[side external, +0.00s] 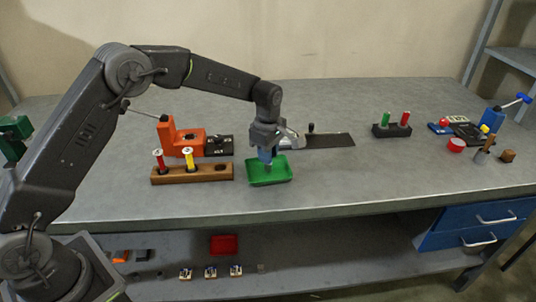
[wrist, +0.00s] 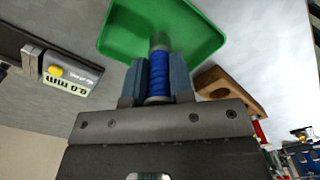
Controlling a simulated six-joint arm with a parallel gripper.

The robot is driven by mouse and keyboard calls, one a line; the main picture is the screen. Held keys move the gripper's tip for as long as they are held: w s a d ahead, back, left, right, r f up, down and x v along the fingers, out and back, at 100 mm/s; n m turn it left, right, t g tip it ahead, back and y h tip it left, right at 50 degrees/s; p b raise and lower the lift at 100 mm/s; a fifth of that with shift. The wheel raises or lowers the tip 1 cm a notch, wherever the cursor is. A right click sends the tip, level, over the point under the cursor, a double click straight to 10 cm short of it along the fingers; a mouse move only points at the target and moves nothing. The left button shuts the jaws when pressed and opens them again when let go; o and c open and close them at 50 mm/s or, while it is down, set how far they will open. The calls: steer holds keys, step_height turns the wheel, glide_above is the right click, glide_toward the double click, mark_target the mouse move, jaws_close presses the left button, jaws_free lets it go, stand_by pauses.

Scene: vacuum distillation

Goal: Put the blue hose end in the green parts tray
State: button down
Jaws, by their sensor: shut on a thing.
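My gripper (side external: 265,150) is shut on the blue hose end (wrist: 159,78), which has ribbed blue sides and a grey tip. In the wrist view my gripper (wrist: 160,80) has one finger on each side of it. The green parts tray (side external: 282,170) lies on the bench, and the hose end points down at it. The tray also fills the top of the wrist view (wrist: 205,38), behind the tip. I cannot tell whether the tip touches the tray floor. In the side view the fingers mostly hide the hose end.
A wooden rack (side external: 215,173) with red and yellow-topped pieces stands just left of the tray. An orange block (side external: 188,143) and a black box (side external: 219,146) are behind it. A dark flat plate (side external: 330,141) lies behind right. The bench right of the tray is clear.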

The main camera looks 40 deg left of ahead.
steer(key=shift+f, duration=0.3)
steer(key=shift+f, duration=0.15)
steer(key=c, duration=1)
jaws_free()
